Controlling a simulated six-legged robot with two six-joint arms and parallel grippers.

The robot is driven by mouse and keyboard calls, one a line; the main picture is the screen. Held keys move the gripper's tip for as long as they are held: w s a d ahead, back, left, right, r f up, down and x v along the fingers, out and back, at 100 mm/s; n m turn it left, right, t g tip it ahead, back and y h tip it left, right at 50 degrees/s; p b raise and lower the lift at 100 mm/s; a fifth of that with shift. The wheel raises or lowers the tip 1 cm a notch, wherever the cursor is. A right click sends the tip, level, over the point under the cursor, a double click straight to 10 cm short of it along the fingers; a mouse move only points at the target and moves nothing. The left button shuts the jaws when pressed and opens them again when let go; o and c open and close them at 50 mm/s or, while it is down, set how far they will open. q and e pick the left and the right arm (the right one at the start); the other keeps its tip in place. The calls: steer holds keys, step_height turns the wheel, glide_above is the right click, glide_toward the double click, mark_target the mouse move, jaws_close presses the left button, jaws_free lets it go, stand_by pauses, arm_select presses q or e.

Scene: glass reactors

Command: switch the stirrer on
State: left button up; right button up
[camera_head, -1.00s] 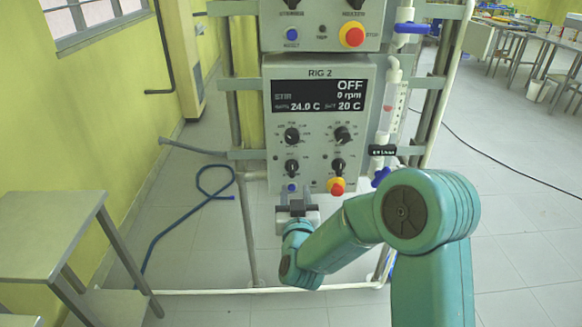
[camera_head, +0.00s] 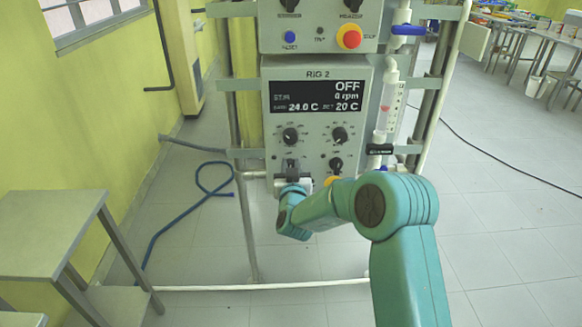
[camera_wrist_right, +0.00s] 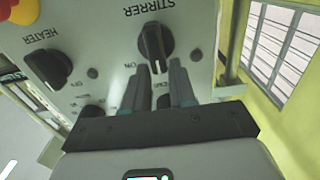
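The RIG 2 control box (camera_head: 350,75) stands ahead; its display (camera_head: 318,96) reads OFF and 0 rpm. The black STIRRER knob (camera_wrist_right: 154,42) is near the top middle of the right wrist view, which shows the panel upside down, with an ON label to its left. My right gripper (camera_wrist_right: 159,66) is open, its two fingertips at the knob's lower end in that view, one to each side. I cannot tell whether they touch it. In the head view the right gripper (camera_head: 291,172) is at the box's lower left knob, partly covering it. My left gripper is out of view.
The HEATER knob (camera_wrist_right: 48,68) is beside the STIRRER knob. A red and yellow stop button (camera_wrist_right: 20,10) is near it. Another control box (camera_head: 318,25) is above. A metal side table (camera_head: 45,225) stands at left and a blue hose (camera_head: 160,235) lies on the floor.

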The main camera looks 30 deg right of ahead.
jaws_close()
steer(key=shift+s+d+f+m+b, duration=0.25)
steer(key=shift+m+b, duration=1.8)
steer(key=shift+b, duration=1.05)
steer(key=shift+s+d+f+m+b, duration=0.15)
steer(key=shift+d+m+b, duration=0.25)
steer(key=shift+m+b, duration=2.15)
steer(key=shift+s+d+f+m+b, duration=0.25)
steer(key=shift+m+b, duration=1.25)
steer(key=shift+b, duration=2.1)
steer(key=shift+w, duration=0.1)
steer(key=shift+o, duration=2.4)
jaws_free()
